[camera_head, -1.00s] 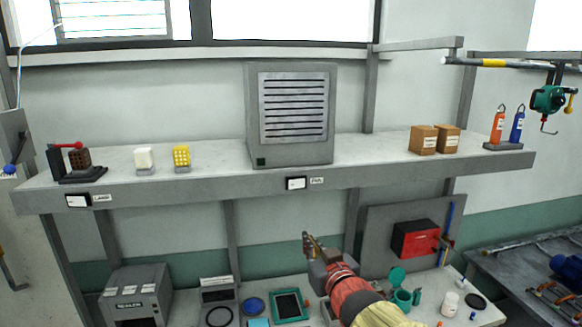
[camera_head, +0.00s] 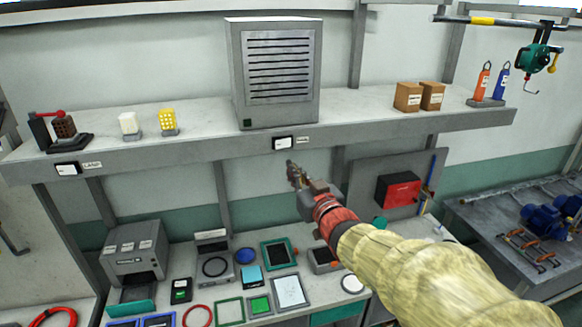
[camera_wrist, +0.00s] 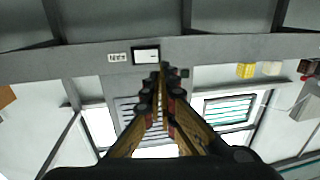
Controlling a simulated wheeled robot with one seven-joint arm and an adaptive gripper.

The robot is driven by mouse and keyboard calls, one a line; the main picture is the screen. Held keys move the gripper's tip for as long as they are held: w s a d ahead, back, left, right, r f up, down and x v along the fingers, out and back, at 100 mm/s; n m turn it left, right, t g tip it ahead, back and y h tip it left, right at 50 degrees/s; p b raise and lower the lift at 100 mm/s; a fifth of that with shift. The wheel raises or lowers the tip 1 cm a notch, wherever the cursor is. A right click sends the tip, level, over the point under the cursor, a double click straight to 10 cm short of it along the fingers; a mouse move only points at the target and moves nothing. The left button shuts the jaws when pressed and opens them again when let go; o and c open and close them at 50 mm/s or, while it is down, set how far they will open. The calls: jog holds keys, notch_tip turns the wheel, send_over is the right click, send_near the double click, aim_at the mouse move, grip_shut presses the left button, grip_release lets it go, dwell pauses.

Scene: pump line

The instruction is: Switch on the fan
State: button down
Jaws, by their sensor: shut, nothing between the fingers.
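A white rocker switch in a dark frame (camera_head: 284,142) sits on the front edge of the shelf, with a small label (camera_head: 303,140) to its right that is too blurred to read here. Above it a grey vented box (camera_head: 277,80), which looks like the fan unit, stands on the shelf. My gripper (camera_head: 291,164) is shut and empty, just below the switch in the head view. In the wrist view the switch (camera_wrist: 146,56) lies just beyond and left of the fingertips (camera_wrist: 164,70). I cannot tell whether they touch.
A second switch (camera_head: 67,168) labelled LAMP is at the shelf's left. On the shelf stand a lever device (camera_head: 64,130), white and yellow blocks, cartons (camera_head: 407,97) and small cylinders. The bench below is crowded. The space before the shelf edge is clear.

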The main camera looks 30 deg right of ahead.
jog(key=p, duration=0.3)
send_near(271, 145)
jog(key=w, duration=0.2)
jog(key=w+d, duration=0.1)
jog(key=w, duration=0.2)
jog(key=shift+b, duration=0.45)
jog(key=shift+w+f+b, duration=0.15)
jog(key=shift+w+b, duration=0.3)
jog(key=shift+b, duration=0.6)
jog(key=shift+a, duration=0.1)
